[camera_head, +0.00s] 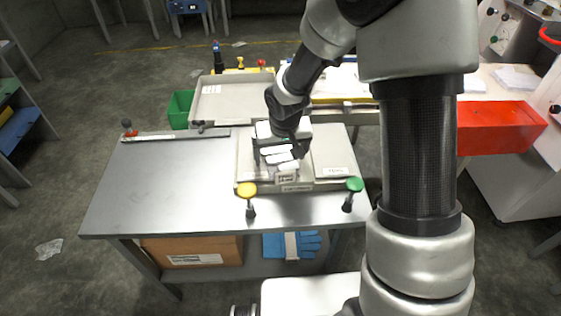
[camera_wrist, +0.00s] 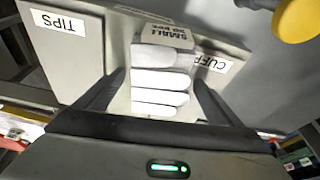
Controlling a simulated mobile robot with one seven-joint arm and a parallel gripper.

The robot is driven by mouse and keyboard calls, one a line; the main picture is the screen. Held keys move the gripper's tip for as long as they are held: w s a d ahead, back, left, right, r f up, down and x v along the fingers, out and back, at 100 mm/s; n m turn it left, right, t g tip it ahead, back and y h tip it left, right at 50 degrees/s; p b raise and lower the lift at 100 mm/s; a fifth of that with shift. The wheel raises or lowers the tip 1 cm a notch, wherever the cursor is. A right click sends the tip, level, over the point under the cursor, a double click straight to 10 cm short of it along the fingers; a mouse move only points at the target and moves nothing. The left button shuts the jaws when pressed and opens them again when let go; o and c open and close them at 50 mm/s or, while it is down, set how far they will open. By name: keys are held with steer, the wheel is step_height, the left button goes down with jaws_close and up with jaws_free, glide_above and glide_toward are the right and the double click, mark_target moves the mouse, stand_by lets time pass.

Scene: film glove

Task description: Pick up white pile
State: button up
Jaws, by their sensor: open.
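The white pile (camera_wrist: 160,57) is a stack of white, rounded, finger-like folds on a light tray, between labels reading TIPS and CUFF in the wrist view. In the head view the pile (camera_head: 288,165) lies on the tray at the right part of the metal table, partly hidden by my gripper. My gripper (camera_wrist: 158,80) is open above the tray, with one dark finger at each side of the pile. I cannot tell whether the fingers touch it. The gripper also shows in the head view (camera_head: 279,151).
The tray (camera_head: 333,156) has a small label reading SMALL (camera_wrist: 168,33) by the pile. A yellow knob (camera_head: 246,189) and a green knob (camera_head: 354,184) stand at the table's front edge. The table's left half (camera_head: 160,185) is clear. A red bin (camera_head: 497,127) is at right.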

steer(key=c, duration=1.1)
